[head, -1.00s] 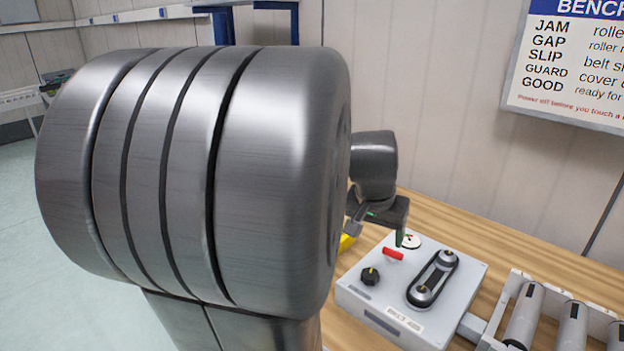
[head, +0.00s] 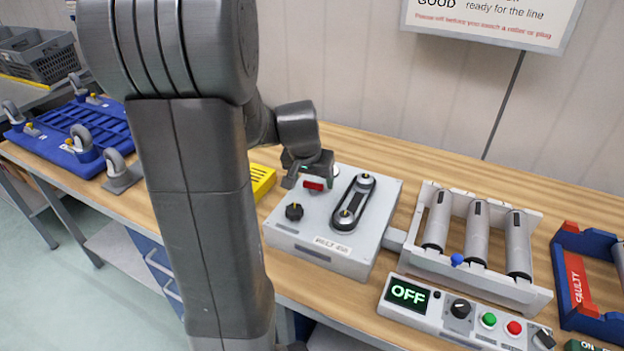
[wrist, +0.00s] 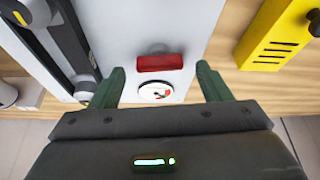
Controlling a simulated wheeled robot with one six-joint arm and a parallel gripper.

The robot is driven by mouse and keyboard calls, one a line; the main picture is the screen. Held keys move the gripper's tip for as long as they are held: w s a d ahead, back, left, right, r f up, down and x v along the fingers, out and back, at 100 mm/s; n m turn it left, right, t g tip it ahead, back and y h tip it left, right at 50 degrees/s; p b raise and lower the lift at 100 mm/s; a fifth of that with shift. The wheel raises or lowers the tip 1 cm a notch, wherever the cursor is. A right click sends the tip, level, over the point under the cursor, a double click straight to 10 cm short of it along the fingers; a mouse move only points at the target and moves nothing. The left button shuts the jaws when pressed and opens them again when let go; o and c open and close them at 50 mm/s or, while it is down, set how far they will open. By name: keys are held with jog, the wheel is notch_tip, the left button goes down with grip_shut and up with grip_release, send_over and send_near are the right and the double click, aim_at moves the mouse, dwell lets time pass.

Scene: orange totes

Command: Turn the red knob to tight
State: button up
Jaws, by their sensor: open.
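The red knob (head: 315,184) is a short bar on the top of a light grey box (head: 345,255). It also shows in the wrist view (wrist: 160,62), lying crosswise just beyond my fingertips. My gripper (wrist: 161,72) is open, with one green finger to each side of the knob's line and a gap on both sides. In the head view my gripper (head: 307,172) is over the back left part of the box, close to the knob, and hides part of it. I cannot tell any contact. A round white dial with a needle (wrist: 155,92) is between my fingers.
The box also bears a black knob (head: 294,212) and a belt on two pulleys (head: 353,202). A yellow block (head: 262,181) lies left of the box. A roller frame (head: 478,285) and a control panel reading OFF (head: 408,294) are to the right. A blue frame with casters is far left.

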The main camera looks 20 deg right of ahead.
jog(key=shift+w+d+f, duration=0.15)
jog(key=shift+w+f, duration=0.05)
jog(key=shift+f, duration=0.35)
jog(key=c, duration=1)
jog(key=shift+f+m+b, duration=0.2)
jog(key=shift+m+b, duration=0.2)
jog(key=shift+b, duration=0.55)
jog(key=shift+m+h+b, duration=0.3)
jog(key=shift+m+b, duration=0.1)
jog(key=shift+b, duration=0.1)
jog(key=shift+r, duration=0.25)
jog(key=o, duration=1)
